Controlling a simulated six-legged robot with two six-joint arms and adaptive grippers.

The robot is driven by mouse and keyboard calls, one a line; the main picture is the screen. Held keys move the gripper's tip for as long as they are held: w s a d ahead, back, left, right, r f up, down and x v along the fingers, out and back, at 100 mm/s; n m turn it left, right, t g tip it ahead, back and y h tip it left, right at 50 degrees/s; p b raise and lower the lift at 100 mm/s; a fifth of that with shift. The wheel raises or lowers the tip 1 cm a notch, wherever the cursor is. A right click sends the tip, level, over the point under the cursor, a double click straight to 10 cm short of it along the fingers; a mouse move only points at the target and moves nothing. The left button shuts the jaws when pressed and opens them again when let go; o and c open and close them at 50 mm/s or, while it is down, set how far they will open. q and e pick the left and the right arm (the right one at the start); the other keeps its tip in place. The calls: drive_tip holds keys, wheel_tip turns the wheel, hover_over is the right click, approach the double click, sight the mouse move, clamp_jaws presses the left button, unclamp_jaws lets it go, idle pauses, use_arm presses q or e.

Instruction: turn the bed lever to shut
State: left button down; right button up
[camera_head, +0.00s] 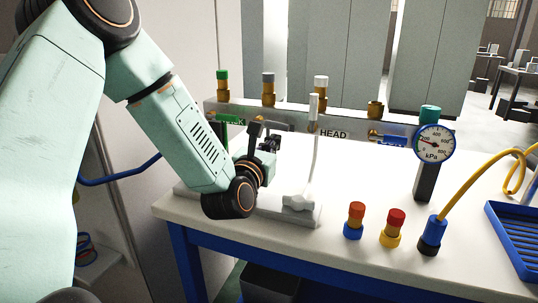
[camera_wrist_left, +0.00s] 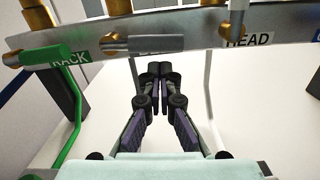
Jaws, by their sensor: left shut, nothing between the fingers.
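The bed lever, a grey handle on a brass pivot, shows in the left wrist view (camera_wrist_left: 152,43). It lies level along the grey manifold bar (camera_wrist_left: 90,45), pointing right from its pivot. The label below it is mostly hidden. My left gripper (camera_wrist_left: 158,70) is shut and empty, with its fingertips just below the lever in that view; I cannot tell whether they touch it. In the head view my left gripper (camera_head: 270,144) is small and dark in front of the bar, partly covered by my wrist. My right gripper is not in view.
The green lever (camera_wrist_left: 45,55) by the RACK label is to the left. The white lever (camera_head: 314,107) by HEAD stands upright to the right, with a pale hose below. A blue lever (camera_head: 390,139) and a gauge (camera_head: 434,143) are further right. Coloured couplings (camera_head: 355,220) stand at the table's front.

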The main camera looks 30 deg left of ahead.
use_arm(q)
drive_tip(key=shift+w+r, duration=0.15)
drive_tip(key=shift+r, duration=0.1)
drive_tip(key=shift+d+r, duration=0.15)
drive_tip(key=shift+r, duration=0.5)
drive_tip(key=shift+w, duration=0.1)
